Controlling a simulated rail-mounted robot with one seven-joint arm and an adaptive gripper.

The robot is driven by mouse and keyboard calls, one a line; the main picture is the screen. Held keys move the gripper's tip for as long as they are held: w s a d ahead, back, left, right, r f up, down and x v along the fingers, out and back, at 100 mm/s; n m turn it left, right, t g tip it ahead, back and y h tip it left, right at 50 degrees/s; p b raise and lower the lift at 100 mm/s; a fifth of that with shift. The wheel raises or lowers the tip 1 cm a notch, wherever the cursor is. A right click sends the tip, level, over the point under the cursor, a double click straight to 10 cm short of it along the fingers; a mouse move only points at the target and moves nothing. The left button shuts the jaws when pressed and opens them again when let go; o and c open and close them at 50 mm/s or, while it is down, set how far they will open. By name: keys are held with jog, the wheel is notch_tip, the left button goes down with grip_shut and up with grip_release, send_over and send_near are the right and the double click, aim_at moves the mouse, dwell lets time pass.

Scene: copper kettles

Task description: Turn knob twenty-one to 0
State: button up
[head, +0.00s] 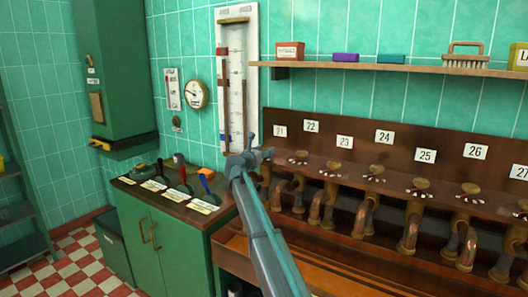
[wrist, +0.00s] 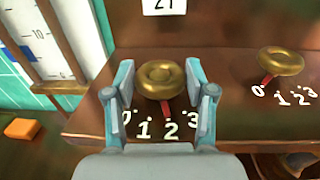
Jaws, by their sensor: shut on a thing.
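Knob twenty-one (wrist: 160,79) is a round brass knob on the brown panel, below a white label reading 21 (wrist: 164,5). A short red pointer (wrist: 165,107) under it points down toward the 2 on the white 0 to 3 scale (wrist: 170,131). My gripper (wrist: 158,76) has one finger on each side of the knob and is shut on it. In the head view my gripper (head: 252,158) is at the panel's left end below label 21 (head: 280,131), and it hides the knob there.
Another brass knob (wrist: 277,60) stands to the right, its red pointer near 0. Several knobs and curved copper pipes (head: 410,225) continue right along the panel. A green cabinet (head: 165,235) with coloured levers stands left. A shelf (head: 390,68) runs above.

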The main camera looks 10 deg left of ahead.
jog(key=shift+h, duration=0.3)
jog(key=shift+w+a+f+m+g+h+b, duration=0.1)
jog(key=shift+w+a+m+g+h+b, duration=0.1)
jog(key=shift+m+g+h+b, duration=0.3)
jog(key=m+g+h+b, duration=0.1)
jog(key=m+h, duration=0.1)
jog(key=shift+a+h, duration=0.1)
jog(key=shift+h, duration=0.2)
jog(key=shift+m+g+h+b, duration=1.05)
jog(key=shift+m+g+h, duration=0.35)
jog(key=shift+g+h, duration=0.15)
jog(key=shift+g, duration=0.25)
jog(key=o, duration=1.2)
jog(key=shift+c, duration=0.2)
jog(key=shift+s+a, duration=0.1)
